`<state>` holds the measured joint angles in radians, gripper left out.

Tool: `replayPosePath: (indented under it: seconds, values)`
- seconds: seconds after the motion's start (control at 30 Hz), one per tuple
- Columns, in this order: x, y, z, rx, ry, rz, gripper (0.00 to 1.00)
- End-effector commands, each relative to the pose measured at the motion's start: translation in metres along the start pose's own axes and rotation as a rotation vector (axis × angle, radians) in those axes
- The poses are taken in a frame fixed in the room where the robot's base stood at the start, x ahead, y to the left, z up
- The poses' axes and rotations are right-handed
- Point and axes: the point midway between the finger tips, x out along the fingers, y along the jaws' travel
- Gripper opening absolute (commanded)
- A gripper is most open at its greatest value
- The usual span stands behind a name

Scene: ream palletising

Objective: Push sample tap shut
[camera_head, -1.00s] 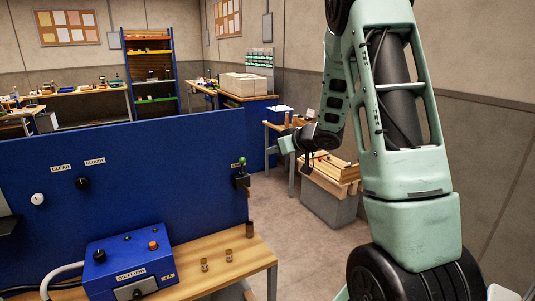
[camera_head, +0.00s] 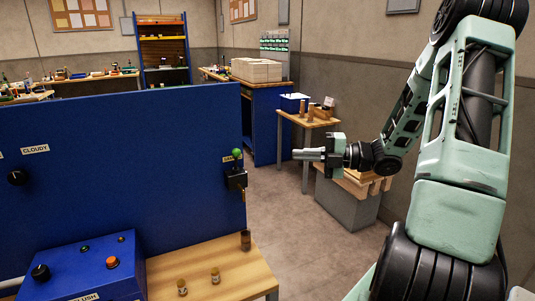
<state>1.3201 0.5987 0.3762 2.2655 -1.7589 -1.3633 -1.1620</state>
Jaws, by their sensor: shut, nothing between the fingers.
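The sample tap (camera_head: 236,179) is a small dark fitting at the right edge of the blue panel (camera_head: 110,170). A green knob (camera_head: 237,153) stands above its dark body, and a label beside it is partly hidden. My gripper (camera_head: 296,154) is shut and empty. It points left toward the tap from the right, at about the height of the green knob, with a clear gap between them in the picture.
A wooden bench (camera_head: 222,269) below the tap carries two small bottles (camera_head: 182,287) and a dark brown cylinder (camera_head: 246,240). A blue control box (camera_head: 80,270) stands at the left. A small wooden table (camera_head: 308,120) is behind my gripper. Open floor lies right of the bench.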

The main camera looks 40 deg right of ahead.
Motion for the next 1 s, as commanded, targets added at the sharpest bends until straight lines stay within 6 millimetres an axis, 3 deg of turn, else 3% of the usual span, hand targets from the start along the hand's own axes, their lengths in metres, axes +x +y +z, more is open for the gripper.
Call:
replayPosePath:
  seconds: [0.17, 0.6, 0.8, 1.0]
  values:
    - [0.021, 0.003, -0.001, 0.0, 0.005, 0.002, 0.0]
    - [0.108, 0.003, -0.001, 0.003, 0.002, 0.0, 0.0]
    - [0.131, 0.002, 0.0, 0.001, 0.0, -0.001, 0.0]
    - [0.138, 0.0, 0.0, 0.001, -0.002, -0.002, 0.0]
